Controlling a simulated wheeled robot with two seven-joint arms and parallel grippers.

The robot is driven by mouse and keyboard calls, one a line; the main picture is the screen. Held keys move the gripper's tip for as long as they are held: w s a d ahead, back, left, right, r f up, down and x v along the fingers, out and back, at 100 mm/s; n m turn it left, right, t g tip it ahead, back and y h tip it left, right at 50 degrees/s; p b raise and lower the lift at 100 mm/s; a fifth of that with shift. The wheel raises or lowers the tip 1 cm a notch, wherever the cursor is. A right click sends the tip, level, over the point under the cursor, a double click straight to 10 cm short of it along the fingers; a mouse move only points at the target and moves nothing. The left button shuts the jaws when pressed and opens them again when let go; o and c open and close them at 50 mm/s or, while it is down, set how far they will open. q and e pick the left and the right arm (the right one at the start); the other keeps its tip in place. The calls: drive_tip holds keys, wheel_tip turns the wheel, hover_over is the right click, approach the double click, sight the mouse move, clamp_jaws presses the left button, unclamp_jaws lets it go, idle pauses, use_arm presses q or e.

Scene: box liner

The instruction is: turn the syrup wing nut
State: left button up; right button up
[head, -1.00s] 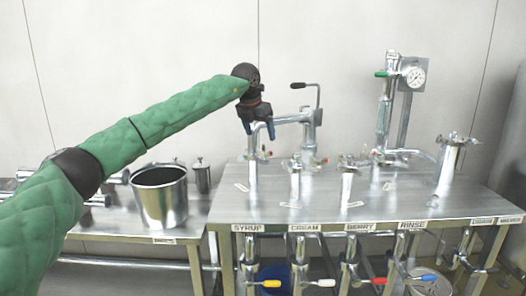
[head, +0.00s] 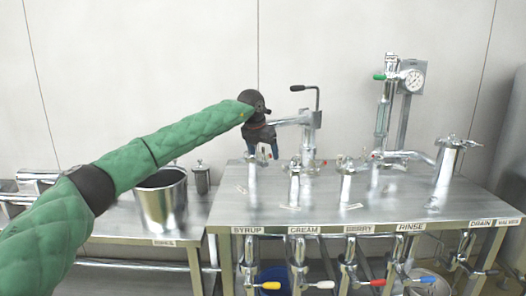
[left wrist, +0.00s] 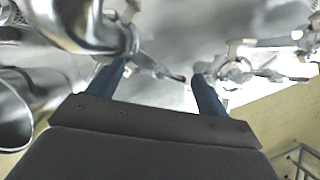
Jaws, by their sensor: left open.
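The SYRUP label (head: 248,230) is on the front edge of the steel bench, and a metal pipe stub (head: 252,178) stands above it. My left gripper (head: 262,152) is over the top of this stub, fingers pointing down, and hides most of its clamp and wing nut. In the left wrist view the same gripper (left wrist: 156,86) is open with blue fingers apart. A metal clamp part with a red tip (left wrist: 160,70) shows between and beyond the fingers. I cannot tell whether a finger touches it. My right gripper is not in view.
The CREAM stub (head: 294,183) and BERRY stub (head: 346,182) stand close to the right. A steel pot (head: 161,200) is on the left table. Valves with coloured handles hang below the bench.

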use_arm(q)
drive_tip(key=shift+c, duration=0.5)
drive_tip(key=c, duration=0.9)
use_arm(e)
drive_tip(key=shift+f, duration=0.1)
